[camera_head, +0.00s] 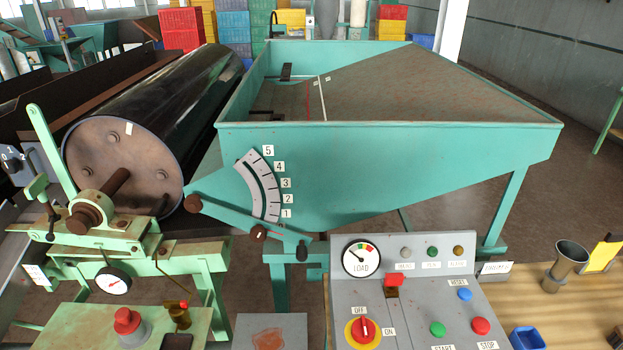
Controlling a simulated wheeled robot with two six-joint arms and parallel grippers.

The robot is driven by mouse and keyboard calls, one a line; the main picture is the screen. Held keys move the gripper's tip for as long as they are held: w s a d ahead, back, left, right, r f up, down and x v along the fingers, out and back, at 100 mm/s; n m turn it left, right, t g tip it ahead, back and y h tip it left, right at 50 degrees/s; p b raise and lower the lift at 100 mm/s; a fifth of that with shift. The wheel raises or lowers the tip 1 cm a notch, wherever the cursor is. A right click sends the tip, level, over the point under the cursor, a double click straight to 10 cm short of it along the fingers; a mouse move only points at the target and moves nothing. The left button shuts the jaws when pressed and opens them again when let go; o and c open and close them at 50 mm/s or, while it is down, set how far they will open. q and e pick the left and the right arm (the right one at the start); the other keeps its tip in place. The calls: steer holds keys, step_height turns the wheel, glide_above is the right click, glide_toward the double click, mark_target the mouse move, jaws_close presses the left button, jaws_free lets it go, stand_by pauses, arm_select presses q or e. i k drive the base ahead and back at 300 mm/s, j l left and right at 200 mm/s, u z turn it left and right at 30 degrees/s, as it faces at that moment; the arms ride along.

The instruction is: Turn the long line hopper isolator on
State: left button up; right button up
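A red rotary isolator knob (364,328) on a round yellow plate sits at the lower left of the grey control panel (410,258). The OFF label (359,310) is above the knob and the ON label (389,331) is to its right. The knob's handle stands roughly upright, toward OFF. The panel stands in front of the large green hopper (390,150). Neither of my grippers shows in the head view.
The panel also has a LOAD gauge (361,259), a red-capped switch (394,281), green (438,329), blue (465,294) and red (481,326) buttons. A red mushroom knob (127,320) is on the left green bench. A metal cup (566,266) stands on the wooden table at right.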

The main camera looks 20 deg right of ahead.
mark_target(363, 330)
steer(key=z, duration=1.2)
